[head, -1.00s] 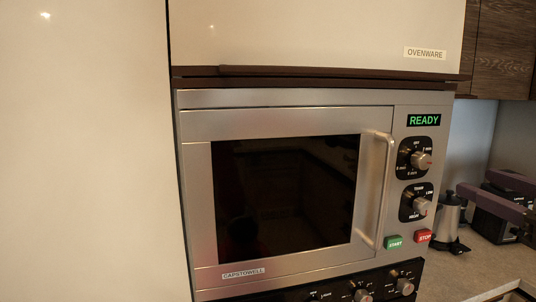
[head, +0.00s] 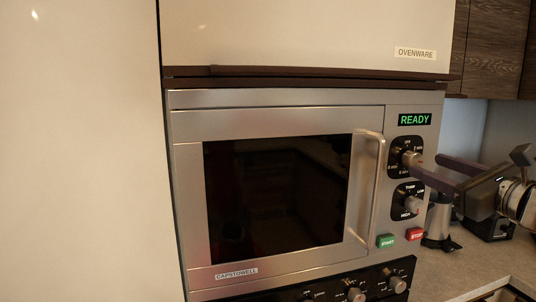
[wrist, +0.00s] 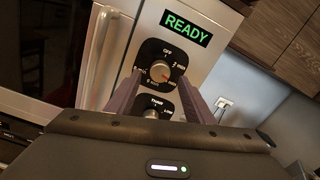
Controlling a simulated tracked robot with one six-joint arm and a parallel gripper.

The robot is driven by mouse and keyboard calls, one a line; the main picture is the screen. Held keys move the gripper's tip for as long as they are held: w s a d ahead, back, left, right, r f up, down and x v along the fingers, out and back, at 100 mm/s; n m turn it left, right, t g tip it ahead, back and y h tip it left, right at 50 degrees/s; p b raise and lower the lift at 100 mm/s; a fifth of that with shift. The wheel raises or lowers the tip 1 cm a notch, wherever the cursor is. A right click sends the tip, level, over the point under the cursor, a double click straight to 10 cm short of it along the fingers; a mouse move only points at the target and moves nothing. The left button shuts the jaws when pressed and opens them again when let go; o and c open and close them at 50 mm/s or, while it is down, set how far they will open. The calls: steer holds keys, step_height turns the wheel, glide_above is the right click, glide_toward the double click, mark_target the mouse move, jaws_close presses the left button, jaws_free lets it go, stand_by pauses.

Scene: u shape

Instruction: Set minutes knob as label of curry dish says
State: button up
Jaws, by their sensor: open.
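The minutes knob (head: 411,158) is the upper round metal knob on a black dial plate, under the green READY display (head: 415,119) of the microwave. In the wrist view the minutes knob (wrist: 160,72) lies just beyond and between my two fingers. My gripper (head: 428,168) comes in from the right in the head view, its fingers apart and its tips close to the knob. In the wrist view my gripper (wrist: 162,95) is open and empty. Whether a finger touches the knob, I cannot tell. No curry dish or label for one shows.
The lower temperature knob (head: 411,204) sits below. The green START button (head: 386,241) and red STOP button (head: 416,234) are under it. The door handle (head: 367,187) stands out to the left.

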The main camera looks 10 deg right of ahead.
mark_target(416, 161)
steer(key=shift+w, duration=2.1)
steer(key=shift+c, duration=0.2)
steer(key=c, duration=1)
steer(key=shift+n, duration=1.1)
